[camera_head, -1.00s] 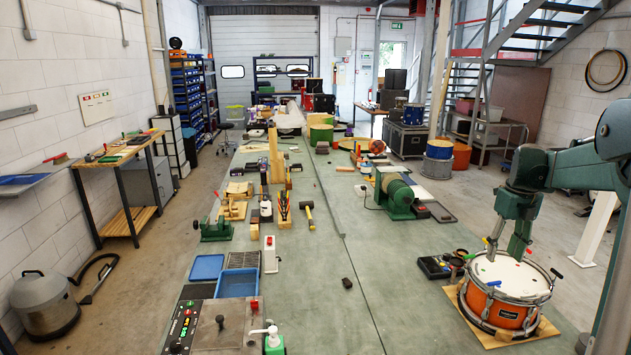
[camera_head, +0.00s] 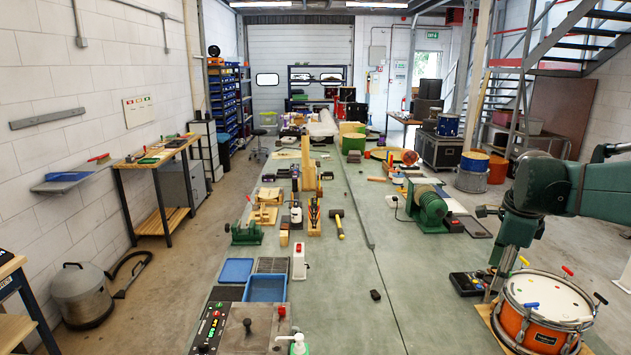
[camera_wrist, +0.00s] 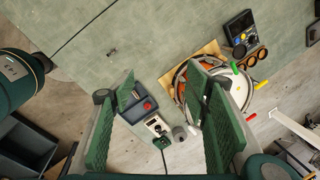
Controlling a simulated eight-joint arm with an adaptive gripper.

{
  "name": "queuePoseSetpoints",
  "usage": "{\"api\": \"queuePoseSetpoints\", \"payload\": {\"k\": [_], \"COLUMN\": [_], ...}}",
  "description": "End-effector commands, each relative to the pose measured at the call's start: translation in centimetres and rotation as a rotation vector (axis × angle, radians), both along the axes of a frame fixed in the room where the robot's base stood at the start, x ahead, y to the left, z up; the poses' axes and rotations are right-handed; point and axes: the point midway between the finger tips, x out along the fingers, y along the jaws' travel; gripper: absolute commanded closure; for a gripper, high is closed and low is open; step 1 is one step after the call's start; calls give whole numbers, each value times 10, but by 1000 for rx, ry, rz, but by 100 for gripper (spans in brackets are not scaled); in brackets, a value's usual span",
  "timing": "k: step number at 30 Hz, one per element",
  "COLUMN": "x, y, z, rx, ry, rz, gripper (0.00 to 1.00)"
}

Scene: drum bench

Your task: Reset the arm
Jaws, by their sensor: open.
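My gripper (camera_wrist: 163,100) is open in the wrist view, with its two green ribbed fingers wide apart and nothing between them. In the head view my gripper (camera_head: 500,268) hangs at the lower right, pointing down, beside the left rim of an orange snare drum (camera_head: 541,335) in the picture. I cannot tell its exact height above the bench. The drum has a white head with coloured marks and coloured-tipped lugs, and sits on a wooden board. The drum also shows in the wrist view (camera_wrist: 258,98), partly hidden behind the right finger.
A dark control box (camera_head: 467,284) stands left of the drum. A green motor machine (camera_head: 430,205) is farther back. A hammer (camera_head: 338,224), blue trays (camera_head: 266,288) and a control panel (camera_head: 212,325) occupy the bench's left side. The bench middle is mostly clear.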

Motion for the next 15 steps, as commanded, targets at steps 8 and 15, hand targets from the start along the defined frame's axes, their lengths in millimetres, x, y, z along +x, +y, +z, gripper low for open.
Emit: {"api": "queuePoseSetpoints", "payload": {"k": [8,15], "x": [-29,-57], "y": [57,100], "z": [6,5], "rx": [-77,-155], "ry": [-38,-67], "rz": [317,589], "gripper": [54,54]}}
